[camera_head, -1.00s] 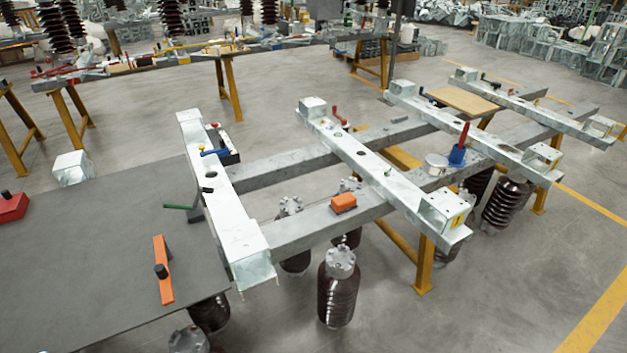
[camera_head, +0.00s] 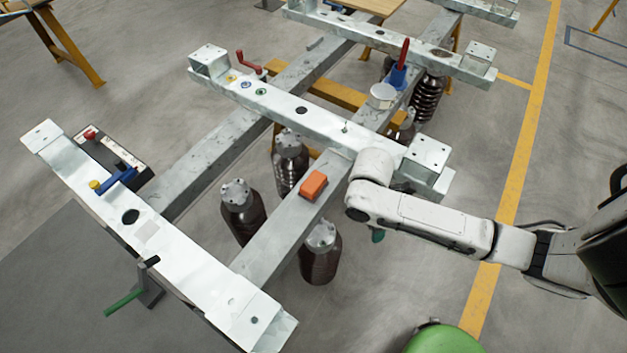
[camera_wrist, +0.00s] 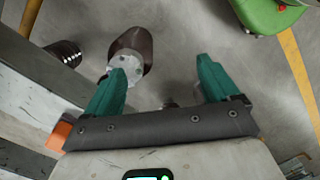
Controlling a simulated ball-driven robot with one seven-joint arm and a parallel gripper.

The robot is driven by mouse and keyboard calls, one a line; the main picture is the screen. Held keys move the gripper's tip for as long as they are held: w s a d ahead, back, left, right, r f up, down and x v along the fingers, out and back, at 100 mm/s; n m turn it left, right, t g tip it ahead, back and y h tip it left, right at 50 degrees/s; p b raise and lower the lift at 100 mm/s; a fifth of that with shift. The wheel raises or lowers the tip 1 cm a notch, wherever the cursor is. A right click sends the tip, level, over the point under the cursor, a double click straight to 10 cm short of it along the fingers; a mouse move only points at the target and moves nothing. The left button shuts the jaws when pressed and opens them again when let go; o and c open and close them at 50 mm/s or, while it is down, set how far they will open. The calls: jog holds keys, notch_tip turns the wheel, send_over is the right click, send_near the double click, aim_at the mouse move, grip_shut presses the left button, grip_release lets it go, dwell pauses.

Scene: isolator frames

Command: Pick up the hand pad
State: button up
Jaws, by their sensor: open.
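An orange block (camera_head: 313,185), which I take to be the hand pad, lies on the near-side grey steel beam (camera_head: 290,225) in the head view. In the wrist view a bit of orange (camera_wrist: 57,135) shows at the left edge, outside my fingers and partly hidden by the gripper body. My gripper (camera_wrist: 163,72) has two teal fingers, spread apart with nothing between them. In the head view one teal finger (camera_head: 377,236) hangs below the arm's end, to the right of the beam and the orange block. The rest of the gripper is hidden by the arm.
Galvanized crossbars (camera_head: 300,108) lie across the beams. Dark insulators (camera_head: 320,255) hang below, one (camera_wrist: 132,50) ahead of my fingers. A white can (camera_head: 382,96), a blue tool with red handle (camera_head: 398,75) and a green-handled tool (camera_head: 125,303) lie around.

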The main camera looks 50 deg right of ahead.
jog(key=w+d+r+n+p, duration=0.25)
jog(key=w+r+n, duration=0.2)
jog(key=w, duration=0.55)
jog(key=n+t, duration=0.1)
jog(key=n, duration=0.2)
send_near(314, 181)
jog(key=shift+s+d+m+y, duration=0.2)
jog(key=shift+s+m+y, duration=0.05)
jog(key=shift+s+y, duration=0.1)
jog(key=shift+w+a, duration=0.1)
jog(key=shift+w, duration=0.15)
notch_tip(314, 181, down, 11)
jog(key=shift+r+p, duration=0.2)
jog(key=shift+p, duration=0.25)
jog(key=c, duration=1.2)
jog(key=shift+o, duration=0.2)
jog(key=shift+r, duration=0.1)
